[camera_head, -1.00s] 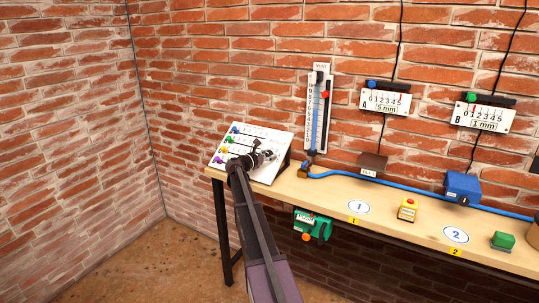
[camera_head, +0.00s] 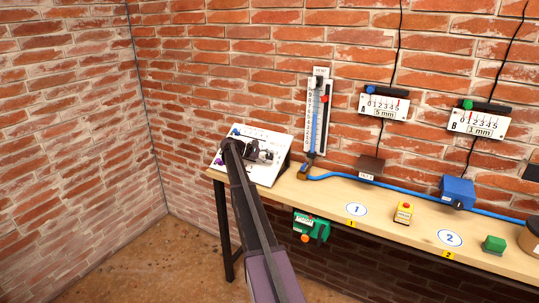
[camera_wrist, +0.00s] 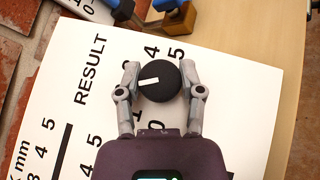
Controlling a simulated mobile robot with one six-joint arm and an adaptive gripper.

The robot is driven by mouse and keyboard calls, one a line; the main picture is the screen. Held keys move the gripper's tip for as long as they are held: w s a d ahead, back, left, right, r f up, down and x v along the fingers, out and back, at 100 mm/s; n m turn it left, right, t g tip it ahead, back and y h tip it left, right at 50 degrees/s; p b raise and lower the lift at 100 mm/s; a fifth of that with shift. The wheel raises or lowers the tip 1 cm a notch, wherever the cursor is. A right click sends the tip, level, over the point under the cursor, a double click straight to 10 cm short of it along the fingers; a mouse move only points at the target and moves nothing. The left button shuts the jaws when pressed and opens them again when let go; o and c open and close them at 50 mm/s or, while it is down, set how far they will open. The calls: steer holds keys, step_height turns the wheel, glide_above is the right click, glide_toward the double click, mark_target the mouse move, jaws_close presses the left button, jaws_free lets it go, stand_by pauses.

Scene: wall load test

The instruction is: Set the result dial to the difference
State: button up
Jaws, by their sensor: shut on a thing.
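The result dial is a round black knob (camera_wrist: 160,82) with a white pointer line, on a white board (camera_wrist: 235,110) printed RESULT. The pointer line points to the left in the wrist view. Numbers 4 and 5 show above the knob and 0 below it; others are hidden by my fingers. My gripper (camera_wrist: 159,70) has one finger on each side of the knob and is shut on it. In the head view my gripper (camera_head: 262,153) is over the tilted white board (camera_head: 268,176), and my arm hides much of it.
Gauge A (camera_head: 384,107) and gauge B (camera_head: 478,124) hang on the brick wall, beside a vertical scale (camera_head: 315,120). The bench (camera_head: 385,228) holds a yellow button box (camera_head: 403,213), a blue block (camera_head: 457,192) and a green block (camera_head: 494,244). A green device (camera_head: 310,227) hangs at its front.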

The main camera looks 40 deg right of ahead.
steer(key=shift+w+d+m+y+p, duration=0.15)
steer(key=shift+m+y+p, duration=0.15)
steer(key=shift+m+y, duration=0.25)
steer(key=shift+m, duration=0.25)
steer(key=o, duration=1.2)
steer(key=shift+c, duration=0.2)
steer(key=shift+a+f, duration=0.1)
steer(key=shift+a, duration=0.1)
